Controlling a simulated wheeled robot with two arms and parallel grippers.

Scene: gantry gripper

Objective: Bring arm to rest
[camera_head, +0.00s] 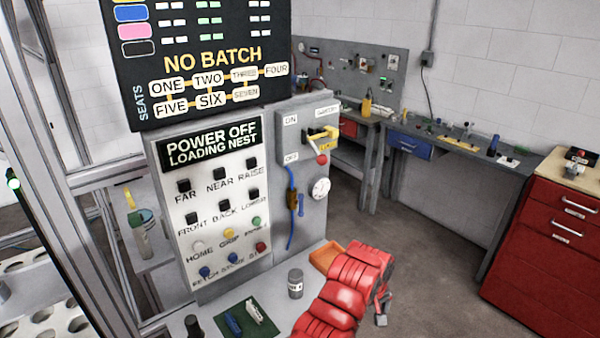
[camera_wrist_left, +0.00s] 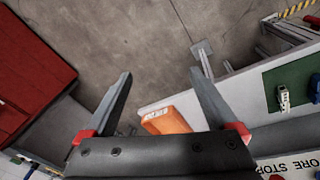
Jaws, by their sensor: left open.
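My red left arm (camera_head: 335,295) reaches in from the bottom of the head view, in front of the console's shelf. Its grey left gripper (camera_head: 383,303) is beyond the shelf's right end, over the floor. In the left wrist view the two fingers of the left gripper (camera_wrist_left: 160,75) are spread wide, with nothing between the tips but bare floor below. An orange tray (camera_wrist_left: 168,121) shows below, near the right finger; in the head view the orange tray (camera_head: 324,257) is partly hidden behind the arm. My right gripper is not in view.
A grey cylinder (camera_head: 295,284) and a green mat (camera_head: 265,328) with small parts sit on the shelf. A red drawer cabinet (camera_head: 545,260) stands at right; the floor (camera_head: 430,270) between is clear.

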